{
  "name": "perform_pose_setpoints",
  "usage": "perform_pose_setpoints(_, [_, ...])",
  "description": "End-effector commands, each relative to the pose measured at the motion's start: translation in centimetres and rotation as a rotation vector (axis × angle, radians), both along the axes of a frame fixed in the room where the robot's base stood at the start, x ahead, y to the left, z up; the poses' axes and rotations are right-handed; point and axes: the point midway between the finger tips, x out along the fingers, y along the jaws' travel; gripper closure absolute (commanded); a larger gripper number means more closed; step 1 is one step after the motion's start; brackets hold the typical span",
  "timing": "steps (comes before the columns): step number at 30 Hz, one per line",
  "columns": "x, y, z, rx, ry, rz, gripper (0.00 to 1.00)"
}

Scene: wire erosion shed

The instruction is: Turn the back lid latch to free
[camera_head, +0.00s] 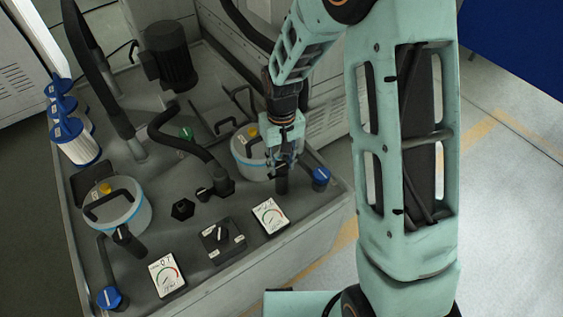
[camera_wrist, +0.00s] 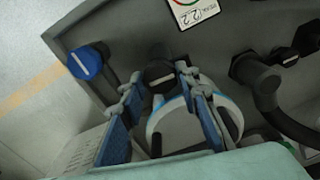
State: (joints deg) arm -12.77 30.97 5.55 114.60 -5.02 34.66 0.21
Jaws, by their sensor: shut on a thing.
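The back lid latch is a dark round knob with a white line on its top (camera_wrist: 157,77); in the wrist view it sits between my fingertips. In the head view, its dark post (camera_head: 281,186) shows just below my gripper (camera_head: 283,168). My gripper is shut on this latch, with one blue-padded finger on each side, as the wrist view shows (camera_wrist: 159,76). The white line slants slightly across the gap between the fingers. The lidded pot behind the latch (camera_head: 240,152) has a pale wall with a blue band, partly hidden by my gripper and fingers.
A blue valve knob (camera_head: 321,176) stands close beside the latch and also shows in the wrist view (camera_wrist: 85,62). A dial gauge (camera_head: 270,216) and a selector switch (camera_head: 222,237) are nearby. A second lidded pot (camera_head: 118,212) and dark hoses (camera_head: 185,135) occupy the left and middle.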

Motion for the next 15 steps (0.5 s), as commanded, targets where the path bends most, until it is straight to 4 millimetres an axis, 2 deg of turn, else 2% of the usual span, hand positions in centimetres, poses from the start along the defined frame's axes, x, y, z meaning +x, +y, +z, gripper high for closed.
perform_pose_setpoints(15, [0.03, 0.01, 0.04, 0.0, -0.001, 0.08, 0.94])
